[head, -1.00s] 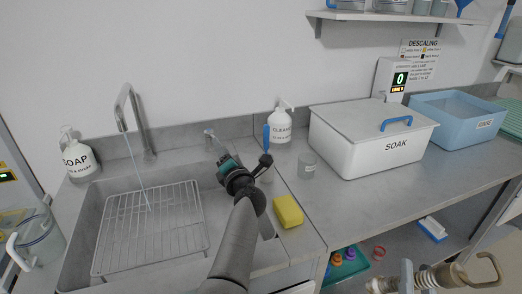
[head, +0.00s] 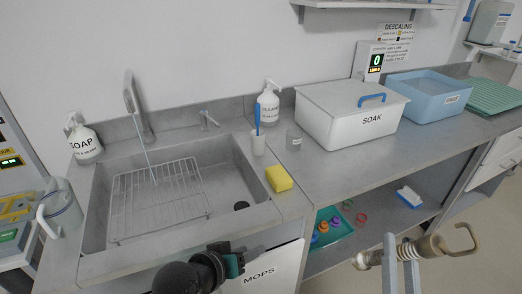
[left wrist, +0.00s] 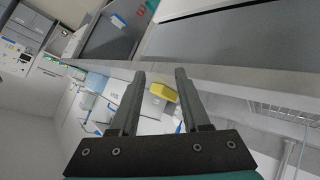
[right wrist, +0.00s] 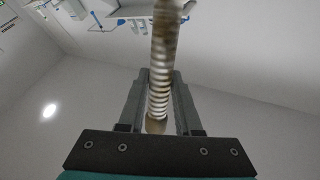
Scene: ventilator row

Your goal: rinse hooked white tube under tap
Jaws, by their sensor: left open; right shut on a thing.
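The hooked tube (head: 432,247) is ribbed and off-white with brownish stains, and a bent hook forms its right end. My right gripper (head: 400,256) is shut on it at the lower right, in front of the counter and away from the sink. The right wrist view shows the tube (right wrist: 161,85) upright between the fingers. The tap (head: 133,103) at the back of the sink (head: 226,184) runs a thin stream onto the wire rack (head: 160,200). My left gripper (head: 254,254) is open and empty, before the sink's front edge.
A yellow sponge (head: 279,179), a cup (head: 258,146) with a blue-handled brush and a small beaker (head: 294,139) stand right of the sink. A soap bottle (head: 86,145) and a pitcher (head: 61,212) are left. The SOAK box (head: 345,125) and blue basin (head: 430,105) stand further right.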

